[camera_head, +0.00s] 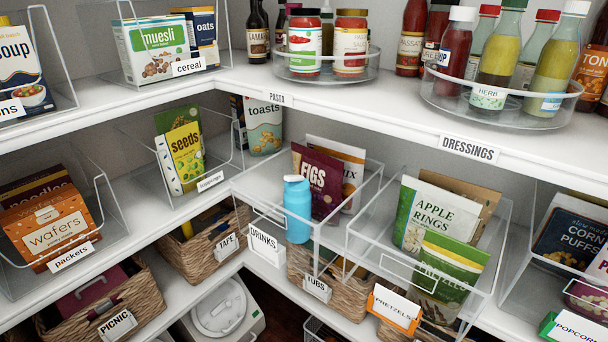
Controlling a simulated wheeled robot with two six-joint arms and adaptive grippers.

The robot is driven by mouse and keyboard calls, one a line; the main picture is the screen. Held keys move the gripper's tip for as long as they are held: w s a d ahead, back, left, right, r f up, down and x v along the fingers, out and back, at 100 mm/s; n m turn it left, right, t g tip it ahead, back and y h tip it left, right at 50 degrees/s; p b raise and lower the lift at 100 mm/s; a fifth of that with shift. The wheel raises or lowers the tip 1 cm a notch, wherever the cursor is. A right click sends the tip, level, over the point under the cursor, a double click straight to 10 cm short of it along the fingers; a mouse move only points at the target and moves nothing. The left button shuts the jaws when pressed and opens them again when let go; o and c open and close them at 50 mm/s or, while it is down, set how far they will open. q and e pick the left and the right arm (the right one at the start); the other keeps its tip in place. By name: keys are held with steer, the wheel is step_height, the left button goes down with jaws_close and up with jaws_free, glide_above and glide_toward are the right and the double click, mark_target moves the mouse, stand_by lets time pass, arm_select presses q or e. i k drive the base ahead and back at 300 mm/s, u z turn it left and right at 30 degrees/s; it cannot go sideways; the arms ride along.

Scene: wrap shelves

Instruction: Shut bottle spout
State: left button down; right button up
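A blue bottle (298,212) with a rounded cap stands upright near the front of a clear bin (358,208) on the middle shelf, beside the "DRINKS" label (264,242). Its spout and cap area (294,179) is small in the picture, and I cannot tell whether the spout is up or folded down. The bin's clear front wall overlaps the bottle's lower part. A dark red "FIGS" pouch (317,182) stands right behind the bottle, with a white and orange "MIX" pouch (348,172) behind that. Neither of my grippers shows in this view.
A clear bin to the right holds an "APPLE RINGS" pouch (433,219) and a green pouch (444,266). Overhead, the upper shelf's front edge (340,117) carries turntables of jars and bottles. Wicker baskets (323,283) stand below.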

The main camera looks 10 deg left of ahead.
mark_target(290, 177)
steer(key=z, duration=1.2)
steer(key=i, duration=0.55)
steer(key=u, duration=0.95)
